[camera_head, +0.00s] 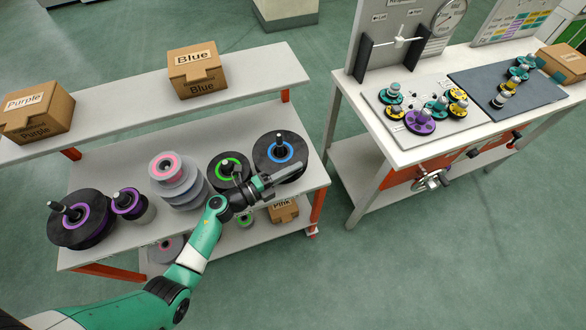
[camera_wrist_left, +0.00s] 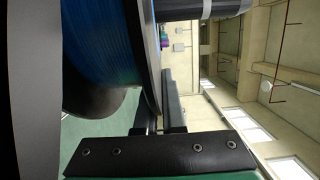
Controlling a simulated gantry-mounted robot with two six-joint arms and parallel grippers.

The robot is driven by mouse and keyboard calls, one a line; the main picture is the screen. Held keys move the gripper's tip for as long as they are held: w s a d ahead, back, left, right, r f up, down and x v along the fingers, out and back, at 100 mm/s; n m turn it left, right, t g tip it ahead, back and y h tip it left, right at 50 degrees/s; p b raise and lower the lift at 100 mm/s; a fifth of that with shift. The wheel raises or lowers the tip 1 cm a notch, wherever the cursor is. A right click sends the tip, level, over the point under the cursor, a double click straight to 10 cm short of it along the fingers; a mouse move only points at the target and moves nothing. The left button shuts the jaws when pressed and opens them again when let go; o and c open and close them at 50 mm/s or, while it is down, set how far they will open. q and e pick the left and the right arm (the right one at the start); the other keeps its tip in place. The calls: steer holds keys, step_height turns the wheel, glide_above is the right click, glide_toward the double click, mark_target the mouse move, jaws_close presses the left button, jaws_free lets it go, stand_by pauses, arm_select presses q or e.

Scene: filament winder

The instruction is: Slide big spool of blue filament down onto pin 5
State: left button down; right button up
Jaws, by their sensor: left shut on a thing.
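The big spool of blue filament (camera_head: 268,160) has dark flanges and a blue ring around its hub. It sits at the right end of the rack's middle shelf, around a dark upright pin whose tip (camera_head: 280,138) pokes out above the hub. I cannot tell whether the spool touches the shelf. My left gripper (camera_head: 288,172) is shut on the spool's near right side. In the left wrist view the blue winding (camera_wrist_left: 100,42) and a flange fill the upper left, close to a black finger (camera_wrist_left: 160,156). My right gripper is out of view.
A green-ringed spool (camera_head: 228,160) stands close on the left. Further left are stacked pink and grey spools (camera_head: 176,180) and purple-ringed black spools (camera_head: 80,222). Boxes marked Blue (camera_head: 197,70) and Purple (camera_head: 36,112) sit on the upper shelf. A workbench (camera_head: 400,150) stands at right across open floor.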

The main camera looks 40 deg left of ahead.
arm_select(q)
steer(key=shift+f, duration=0.6)
steer(key=shift+s, duration=0.1)
steer(key=c, duration=0.9)
jaws_free()
steer(key=shift+c, duration=0.2)
steer(key=shift+f, duration=0.1)
steer(key=r+p, duration=0.1)
steer(key=r, duration=0.1)
steer(key=r+p, duration=0.3)
steer(key=shift+s+d+r, duration=0.1)
steer(key=shift+s+r, duration=0.2)
steer(key=shift+r, duration=0.1)
steer(key=s+d+r+p, duration=0.6)
steer(key=s+r+p, duration=0.2)
steer(key=s, duration=0.3)
steer(key=shift+d+r, duration=0.3)
steer(key=shift+d, duration=0.05)
